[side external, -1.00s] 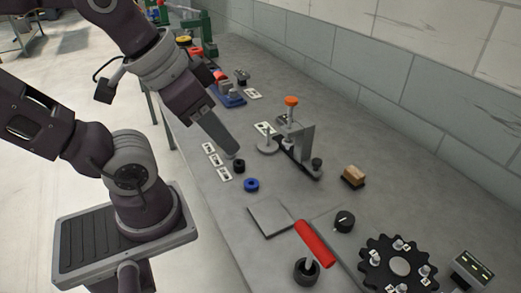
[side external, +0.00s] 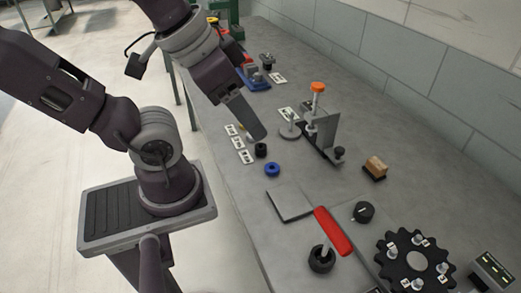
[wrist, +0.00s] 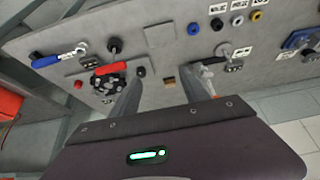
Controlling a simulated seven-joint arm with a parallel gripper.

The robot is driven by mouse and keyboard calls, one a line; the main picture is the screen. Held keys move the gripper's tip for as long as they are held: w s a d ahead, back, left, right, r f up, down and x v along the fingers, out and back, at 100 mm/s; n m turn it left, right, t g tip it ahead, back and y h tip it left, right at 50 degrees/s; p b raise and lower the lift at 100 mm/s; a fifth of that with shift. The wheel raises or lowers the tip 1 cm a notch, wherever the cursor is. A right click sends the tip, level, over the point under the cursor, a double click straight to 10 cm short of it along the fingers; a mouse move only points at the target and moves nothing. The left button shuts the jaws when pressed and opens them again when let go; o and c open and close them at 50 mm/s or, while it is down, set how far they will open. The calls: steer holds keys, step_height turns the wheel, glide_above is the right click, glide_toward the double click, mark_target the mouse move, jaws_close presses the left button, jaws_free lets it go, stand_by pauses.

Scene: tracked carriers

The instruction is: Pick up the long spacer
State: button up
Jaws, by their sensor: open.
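Small spacers stand by white label cards (side external: 239,143) near the bench's front edge. I see a black one (side external: 261,150), a blue ring (side external: 272,169) and a bit of yellow behind my gripper. I cannot tell which is the long spacer. My gripper (side external: 262,136) is open and empty, above the bench close to the black spacer in the side view. Its fingers (wrist: 161,90) are apart in the wrist view.
A clamp fixture with an orange knob (side external: 318,88) stands right of my gripper. A wooden block (side external: 375,167), a grey plate (side external: 289,203), a red handle (side external: 332,231) and a black toothed disc (side external: 413,262) are nearer the camera. A tiled wall (side external: 430,90) runs behind.

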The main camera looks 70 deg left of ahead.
steer(key=n+g, duration=0.6)
steer(key=n, duration=1.2)
glide_above(261, 150)
steer(key=a, duration=0.2)
step_height(261, 150, down, 18)
steer(key=f, duration=0.7)
steer(key=shift+w+d, duration=0.2)
steer(key=shift+d, duration=0.05)
steer(key=shift+f, duration=0.45)
jaws_close()
